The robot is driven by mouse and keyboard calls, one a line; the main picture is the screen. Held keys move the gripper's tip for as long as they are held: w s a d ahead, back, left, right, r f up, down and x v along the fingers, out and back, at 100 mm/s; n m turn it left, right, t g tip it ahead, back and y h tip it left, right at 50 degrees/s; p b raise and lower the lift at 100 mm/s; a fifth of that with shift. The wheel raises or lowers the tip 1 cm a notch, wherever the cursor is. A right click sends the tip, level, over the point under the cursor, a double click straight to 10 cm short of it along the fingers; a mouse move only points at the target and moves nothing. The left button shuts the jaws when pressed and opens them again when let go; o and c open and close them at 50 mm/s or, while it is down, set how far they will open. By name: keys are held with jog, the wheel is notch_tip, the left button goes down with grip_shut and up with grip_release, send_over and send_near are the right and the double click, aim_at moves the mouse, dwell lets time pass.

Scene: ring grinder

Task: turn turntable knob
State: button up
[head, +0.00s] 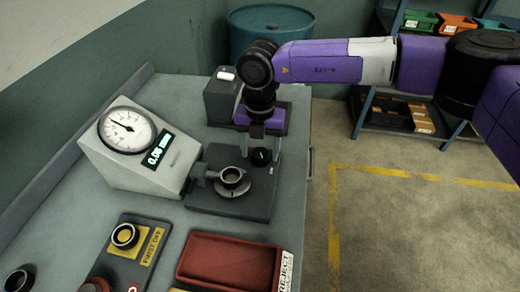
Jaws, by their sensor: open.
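The turntable knob (262,157) is a small round black knob at the back right of a dark grey fixture plate (258,207) on the bench. The turntable (238,191) sits on the plate to the knob's lower left, with a dark metal ring (231,176) standing on it. My gripper (263,151) points down from above, open, with its light grey fingers around the knob, one on the left and one on the right. I cannot tell whether the fingers touch it.
A gauge box (127,169) with a dial and digital display stands left of the fixture. A grey box (221,98) is behind. Open floor lies right of the bench.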

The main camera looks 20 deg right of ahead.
aim_at(260, 153)
notch_tip(260, 153, up, 8)
jog(key=shift+f+b, duration=0.2)
jog(key=shift+b, duration=0.25)
